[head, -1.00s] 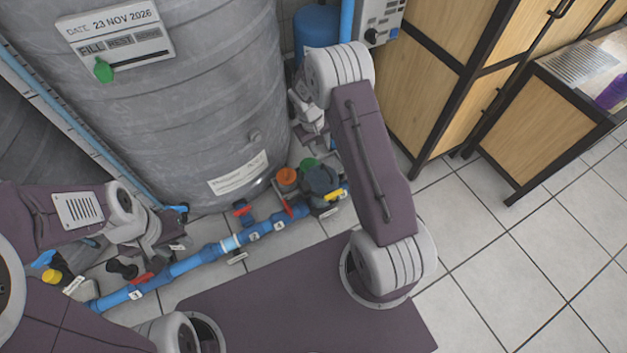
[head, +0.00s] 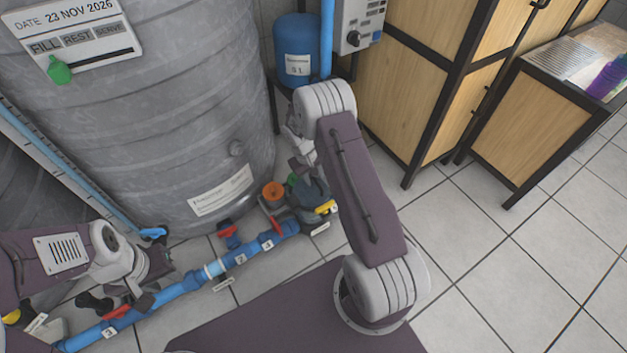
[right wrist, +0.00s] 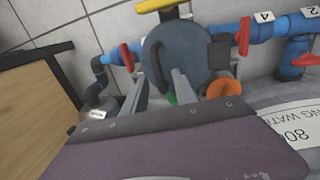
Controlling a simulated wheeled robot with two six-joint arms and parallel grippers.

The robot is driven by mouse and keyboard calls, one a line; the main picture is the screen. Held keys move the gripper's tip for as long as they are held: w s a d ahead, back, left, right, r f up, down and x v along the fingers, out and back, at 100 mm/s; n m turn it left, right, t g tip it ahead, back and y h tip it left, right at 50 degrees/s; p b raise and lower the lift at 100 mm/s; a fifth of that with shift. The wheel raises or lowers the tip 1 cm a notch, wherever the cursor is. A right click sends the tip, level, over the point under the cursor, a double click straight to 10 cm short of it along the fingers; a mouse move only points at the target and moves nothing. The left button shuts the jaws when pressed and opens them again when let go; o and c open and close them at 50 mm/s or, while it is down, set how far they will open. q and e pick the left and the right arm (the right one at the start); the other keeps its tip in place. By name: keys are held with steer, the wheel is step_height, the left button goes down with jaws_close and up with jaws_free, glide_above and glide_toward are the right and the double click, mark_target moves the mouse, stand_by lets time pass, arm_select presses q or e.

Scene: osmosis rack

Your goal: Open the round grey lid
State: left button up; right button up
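A round dark grey-blue disc-like part (right wrist: 188,55) stands in the middle of the right wrist view, on the unit at the end of the blue pipe. I cannot tell if it is the grey lid. The same unit shows in the head view (head: 314,193), partly behind my right arm. In the head view my right gripper (head: 302,153) is above the unit. My left gripper (head: 150,275) is low on the left near the pipe; its fingers are unclear.
A large grey tank (head: 150,120) fills the left. A blue pipe (head: 185,285) with red-handled valves runs along its foot. An orange knob (head: 273,192) sits beside the unit. Wooden cabinets (head: 415,70) stand right; the tiled floor (head: 490,260) is clear.

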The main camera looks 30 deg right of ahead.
steer(key=shift+r, duration=0.1)
jaws_close()
stand_by(1.2)
